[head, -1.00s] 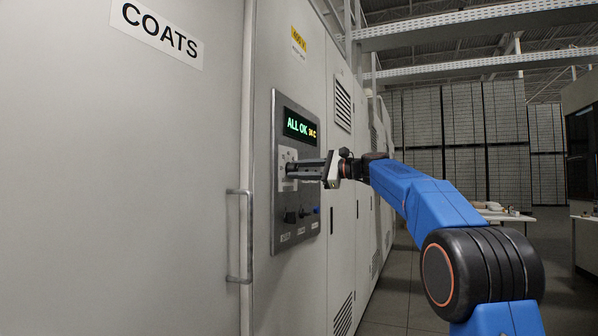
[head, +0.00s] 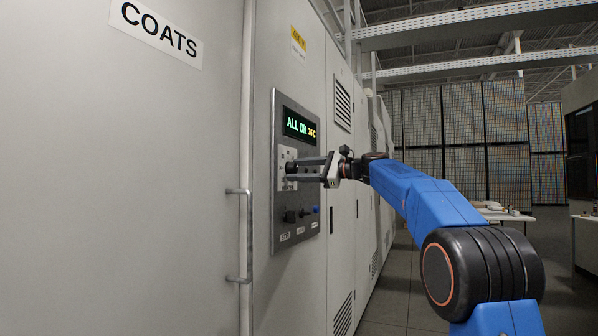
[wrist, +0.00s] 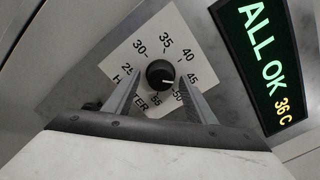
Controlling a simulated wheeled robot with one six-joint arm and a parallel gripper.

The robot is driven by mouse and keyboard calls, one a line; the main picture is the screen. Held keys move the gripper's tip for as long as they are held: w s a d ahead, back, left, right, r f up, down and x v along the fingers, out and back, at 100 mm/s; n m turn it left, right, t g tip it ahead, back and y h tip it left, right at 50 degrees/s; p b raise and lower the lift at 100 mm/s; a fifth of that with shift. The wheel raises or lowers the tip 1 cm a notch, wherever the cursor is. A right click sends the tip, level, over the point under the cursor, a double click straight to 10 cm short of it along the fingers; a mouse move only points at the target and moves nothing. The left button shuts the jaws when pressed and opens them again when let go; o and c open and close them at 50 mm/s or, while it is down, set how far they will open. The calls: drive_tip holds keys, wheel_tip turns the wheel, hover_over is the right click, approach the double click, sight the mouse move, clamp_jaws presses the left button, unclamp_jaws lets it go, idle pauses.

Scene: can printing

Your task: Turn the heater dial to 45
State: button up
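The heater dial (wrist: 160,73) is a round black knob on a white scale plate (wrist: 148,48), marked from 25 to 55 and labelled HEATER. A small pale mark shows on the knob's right side, roughly toward 45; its exact reading is hard to tell. My gripper (wrist: 160,75) is open, with one finger on each side of the knob and visible gaps between. In the head view my gripper (head: 290,169) reaches the panel, and its fingers partly hide the dial. The display (head: 299,126) reads ALL OK in green; the wrist view shows 36 C in yellow (wrist: 290,108).
Dark switches and a blue knob (head: 316,210) sit lower on the grey panel (head: 283,230). The aisle floor (head: 400,285) to the right of the cabinets looks clear.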

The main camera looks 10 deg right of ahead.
drive_tip(key=v, duration=1.7)
drive_tip(key=shift+s+d, duration=0.15)
drive_tip(key=s+a+f+n+g+h, duration=0.25)
drive_tip(key=s+a+f, duration=0.35)
drive_tip(key=s+f, duration=0.4)
drive_tip(key=s+a+f+n+g+h, duration=0.1)
drive_tip(key=s+a+f+n+h, duration=0.25)
drive_tip(key=s+a+f, duration=0.65)
drive_tip(key=s+d+f+n+h, duration=0.3)
drive_tip(key=s+f, duration=0.6)
drive_tip(key=f, duration=0.2)
drive_tip(key=s+d+f+n+g+h, duration=0.1)
drive_tip(key=s+d+f+n+h, duration=0.1)
drive_tip(key=s+f, duration=0.6)
drive_tip(key=s+d+f+n+g+h, duration=0.1)
drive_tip(key=s+d+f+n+h, duration=0.2)
drive_tip(key=s+f, duration=0.6)
wheel_tip(320, 180, down, 6)
drive_tip(key=shift+s+d+f+n+h, duration=0.2)
drive_tip(key=shift+s+d+n+h, duration=0.25)
drive_tip(key=shift+n, duration=0.65)
